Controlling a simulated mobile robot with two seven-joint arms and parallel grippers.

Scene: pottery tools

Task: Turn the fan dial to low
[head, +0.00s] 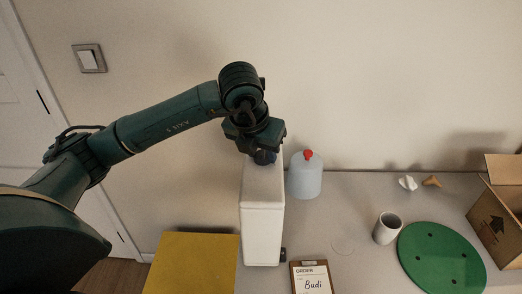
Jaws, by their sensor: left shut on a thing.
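A tall white box-shaped unit (263,215), which looks like the fan housing, stands on the grey table near its left side. My left gripper (263,157) is above the far end of this unit, pointing down. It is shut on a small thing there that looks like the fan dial. The gripper and wrist hide the dial, so I cannot read its setting. A small dark part (283,254) shows at the unit's near right side. My right gripper is not in view.
A pale blue bottle (305,178) with a red cap stands close to the unit's right. A clipboard (311,279), a grey cup (387,228), a green disc (441,258) and a cardboard box (497,222) are farther right. A yellow panel (194,264) is at left.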

